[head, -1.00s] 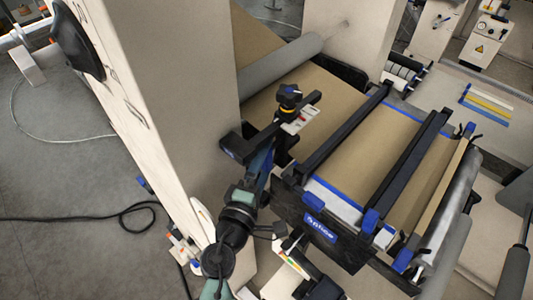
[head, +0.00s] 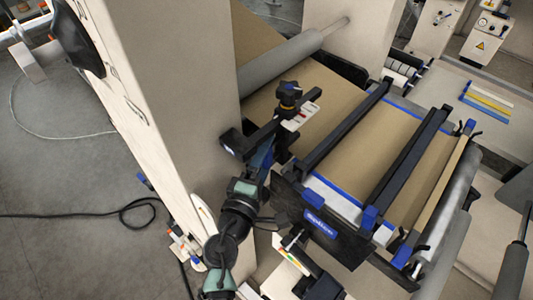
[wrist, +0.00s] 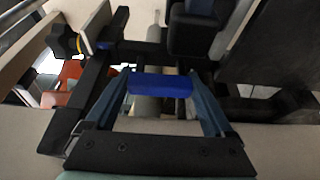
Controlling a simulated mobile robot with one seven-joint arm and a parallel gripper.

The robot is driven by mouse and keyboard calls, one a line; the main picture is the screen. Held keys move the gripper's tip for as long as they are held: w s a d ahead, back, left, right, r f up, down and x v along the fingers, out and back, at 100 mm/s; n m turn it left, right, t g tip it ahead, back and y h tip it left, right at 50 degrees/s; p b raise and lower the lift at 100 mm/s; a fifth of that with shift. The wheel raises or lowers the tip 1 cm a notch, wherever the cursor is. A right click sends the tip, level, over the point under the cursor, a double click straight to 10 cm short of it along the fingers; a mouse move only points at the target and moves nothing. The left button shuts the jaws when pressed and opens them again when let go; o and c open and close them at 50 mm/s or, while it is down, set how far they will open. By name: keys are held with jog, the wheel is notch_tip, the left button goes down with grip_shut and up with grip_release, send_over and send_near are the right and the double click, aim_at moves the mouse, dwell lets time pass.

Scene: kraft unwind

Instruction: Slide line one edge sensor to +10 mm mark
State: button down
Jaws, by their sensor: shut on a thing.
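The line one edge sensor assembly shows in the head view as a dark bracket (head: 256,136) beside the cream machine frame. A black knob (head: 289,92) with a yellow ring and a pale scale plate (head: 300,117) with red marks sit on it. The knob also shows at the upper left of the wrist view (wrist: 64,40). My gripper (head: 266,153) reaches up to the bracket from below. In the wrist view, its two fingers (wrist: 162,76) are shut on a blue block (wrist: 160,87), apparently part of the sensor. The scale's reading is too small to tell.
Brown kraft web (head: 370,145) runs over the splice table, with dark crossbars (head: 345,130) and a blue label (head: 320,224) close right of my arm. A grey roller (head: 285,60) lies behind the bracket. The cream frame (head: 165,90) stands close on the left.

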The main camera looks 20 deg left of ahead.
jog(key=shift+w+d+b, duration=0.2)
jog(key=shift+w+b, duration=0.15)
jog(key=shift+w, duration=0.2)
grip_release()
jog(key=shift+s, duration=0.1)
jog(key=shift+s+f, duration=0.1)
jog(key=shift+s, duration=0.2)
jog(key=s+b, duration=0.3)
jog(key=s, duration=0.9)
jog(key=shift+d+b, duration=0.3)
jog(key=shift+b, duration=0.1)
jog(key=shift+s, duration=0.1)
